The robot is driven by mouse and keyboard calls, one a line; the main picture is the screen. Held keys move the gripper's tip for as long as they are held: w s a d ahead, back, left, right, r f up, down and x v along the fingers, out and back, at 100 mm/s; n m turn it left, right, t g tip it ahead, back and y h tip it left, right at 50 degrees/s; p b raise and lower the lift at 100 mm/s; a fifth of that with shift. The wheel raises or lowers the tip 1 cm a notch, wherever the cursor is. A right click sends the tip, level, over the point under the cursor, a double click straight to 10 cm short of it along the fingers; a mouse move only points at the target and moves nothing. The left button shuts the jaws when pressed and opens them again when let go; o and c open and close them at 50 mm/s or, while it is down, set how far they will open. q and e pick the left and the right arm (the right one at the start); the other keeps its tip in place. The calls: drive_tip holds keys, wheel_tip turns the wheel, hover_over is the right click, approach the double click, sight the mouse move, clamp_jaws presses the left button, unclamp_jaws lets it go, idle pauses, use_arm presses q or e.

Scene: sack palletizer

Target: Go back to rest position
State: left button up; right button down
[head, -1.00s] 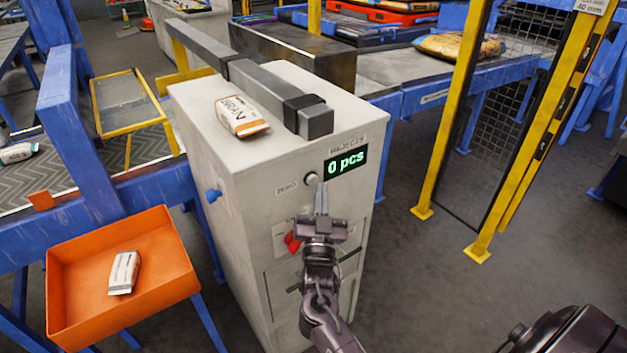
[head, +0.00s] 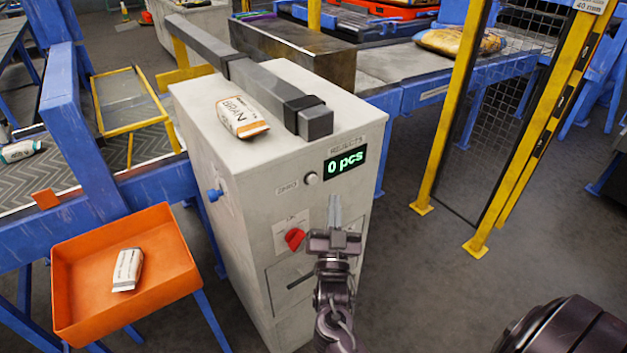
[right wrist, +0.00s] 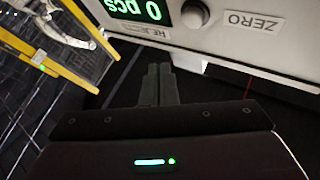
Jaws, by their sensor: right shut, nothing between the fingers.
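My right gripper (head: 334,212) is shut and empty in front of the grey cabinet's (head: 235,235) front face, below the green "0 pcs" display (head: 346,162). The round ZERO button (head: 311,179) is above and left of its fingertips, apart from them. In the right wrist view the shut fingers (right wrist: 158,80) point toward the cabinet's front, with the ZERO button (right wrist: 195,13) and display (right wrist: 140,8) beyond them. A red knob (head: 294,238) is left of the gripper in the head view. My left gripper is not in view.
A white and orange sack (head: 242,118) lies on the cabinet top beside a grey beam. An orange tray (head: 75,258) with a small white sack (head: 127,270) stands at the left. Yellow guard posts (head: 455,110) stand at the right. Floor between is clear.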

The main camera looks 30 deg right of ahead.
drive_tip(key=shift+f, duration=0.1)
idle(0.3)
drive_tip(key=s+a+f+n+g+y, duration=0.2)
drive_tip(key=a+f+n+y, duration=0.1)
drive_tip(key=f, duration=0.8)
drive_tip(key=s+a+f+n+g+y, duration=0.2)
drive_tip(key=a+f+y, duration=0.15)
drive_tip(key=f, duration=0.85)
drive_tip(key=s+a+f+n+g+y, duration=0.2)
drive_tip(key=f+n+g+y, duration=0.15)
drive_tip(key=f, duration=0.75)
drive_tip(key=s+a+f+n+g+y, duration=0.15)
drive_tip(key=s+f+g, duration=0.35)
drive_tip(key=s+f, duration=0.85)
drive_tip(key=s+f+g, duration=0.3)
drive_tip(key=s+f, duration=0.1)
drive_tip(key=s, duration=0.6)
drive_tip(key=s+f+n+g+y, duration=0.1)
drive_tip(key=s+f+g, duration=0.2)
drive_tip(key=s, duration=0.8)
drive_tip(key=shift+s+d+f+n, duration=0.2)
drive_tip(key=shift+d+f+n, duration=0.15)
drive_tip(key=shift+f, duration=0.6)
